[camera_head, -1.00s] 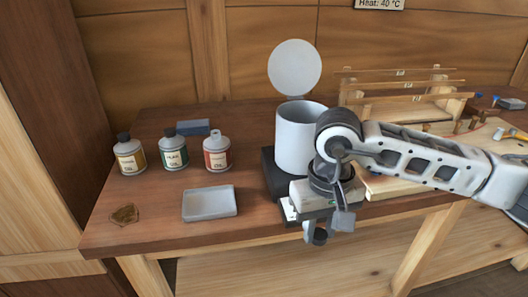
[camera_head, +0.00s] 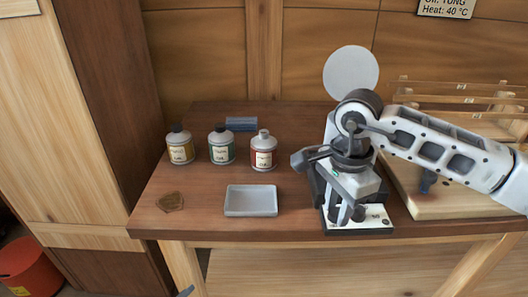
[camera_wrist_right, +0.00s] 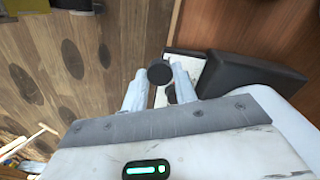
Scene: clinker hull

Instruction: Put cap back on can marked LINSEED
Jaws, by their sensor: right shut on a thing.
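Three small cans stand in a row at the left of the bench: one with a yellow label (camera_head: 180,147), one with a green label (camera_head: 222,147) and one with a red label (camera_head: 263,152). The writing on the labels is too small to read. The yellow and green ones have dark caps; the red one shows a bare pale neck. My right gripper (camera_head: 347,212) points down over the front of the heater at the bench's front edge. In the right wrist view it is shut on a round dark cap (camera_wrist_right: 160,74).
A shallow grey tray (camera_head: 251,201) lies in front of the cans, with a brown patch (camera_head: 171,201) to its left. A blue-grey block (camera_head: 241,124) lies behind. My right arm mostly hides the white pot with raised round lid (camera_head: 351,73).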

